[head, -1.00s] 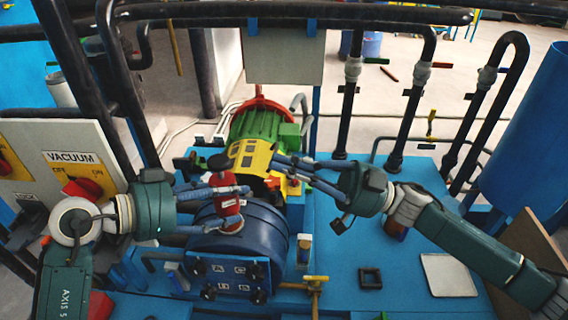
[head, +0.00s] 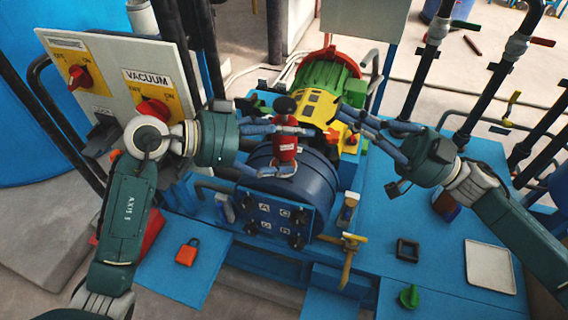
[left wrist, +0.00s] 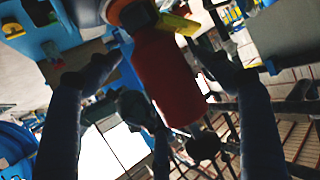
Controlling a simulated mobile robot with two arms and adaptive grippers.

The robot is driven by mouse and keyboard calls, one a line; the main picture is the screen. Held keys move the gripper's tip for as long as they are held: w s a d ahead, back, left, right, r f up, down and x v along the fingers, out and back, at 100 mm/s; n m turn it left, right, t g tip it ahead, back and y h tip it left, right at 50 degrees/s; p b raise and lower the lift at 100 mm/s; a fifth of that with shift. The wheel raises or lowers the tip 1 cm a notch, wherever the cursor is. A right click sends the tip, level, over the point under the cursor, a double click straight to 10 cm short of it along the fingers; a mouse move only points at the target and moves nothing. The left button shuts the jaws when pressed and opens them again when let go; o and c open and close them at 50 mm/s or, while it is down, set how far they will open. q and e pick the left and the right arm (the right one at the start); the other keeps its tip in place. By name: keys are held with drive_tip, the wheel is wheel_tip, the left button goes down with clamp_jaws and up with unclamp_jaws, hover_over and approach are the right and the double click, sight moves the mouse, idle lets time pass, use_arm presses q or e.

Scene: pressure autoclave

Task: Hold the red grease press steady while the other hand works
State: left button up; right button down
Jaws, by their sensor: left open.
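The red grease press (head: 286,133) stands upright in the head view, with a dark knob on top and a pale label, in front of the yellow cover. My left gripper (head: 292,151) is open, with one finger level with its upper part and one near its lower end. In the left wrist view the red body of the press (left wrist: 168,80) shows between two spread fingers (left wrist: 160,88); no clear contact shows. My right gripper (head: 347,115) is beside the yellow cover, right of the press. Its fingertips lie close together, so its opening is unclear.
The blue vessel (head: 318,180) with a knobbed front plate lies below the press. A green motor (head: 328,76) is behind. The vacuum panel (head: 150,85) stands left, near my left arm. A red padlock (head: 187,252), a black square frame (head: 407,250) and a white tray (head: 490,267) lie in front.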

use_arm(q)
drive_tip(key=shift+a, duration=0.1)
drive_tip(key=v, duration=0.7)
drive_tip(key=shift+s+a+r, duration=0.1)
drive_tip(key=shift+a, duration=0.05)
